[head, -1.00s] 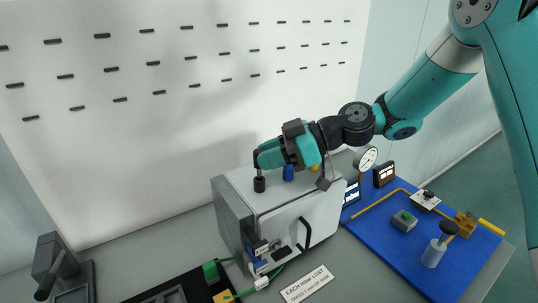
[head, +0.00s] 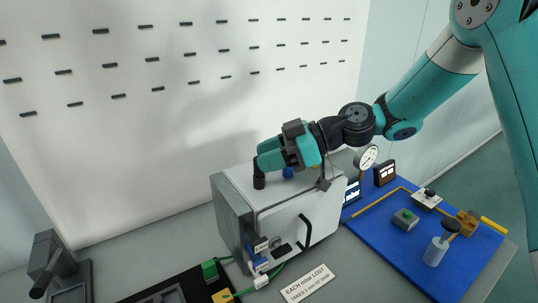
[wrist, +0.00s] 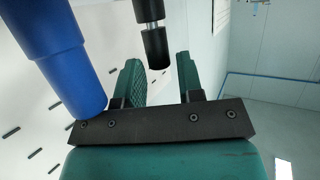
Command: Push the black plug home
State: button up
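The black plug (head: 259,182) stands upright at the left of the white box's top in the head view. In the wrist view the black plug (wrist: 157,48) shows two dark sections with a short silver neck between them. My gripper (head: 262,157) reaches in from the right, low over the box, at the plug's upper end. In the wrist view my gripper's teal fingers (wrist: 158,72) are apart, with the plug's near end between them and a gap to the right finger. I cannot tell whether a finger touches it. The plug's seat is hidden.
The white box (head: 312,217) has a dark handle on its front. A blue cylinder (head: 288,173) stands just right of the plug and fills the left of the wrist view (wrist: 62,50). A gauge (head: 366,157) and a blue board (head: 385,240) lie to the right.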

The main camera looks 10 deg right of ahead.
jog(key=shift+f, duration=0.35)
jog(key=o, duration=0.6)
jog(key=shift+s, duration=0.1)
jog(key=shift+c, duration=0.2)
jog(key=shift+d, duration=0.1)
jog(key=p+v, duration=0.2)
jog(key=v, duration=1.5)
jog(key=shift+r, duration=0.45)
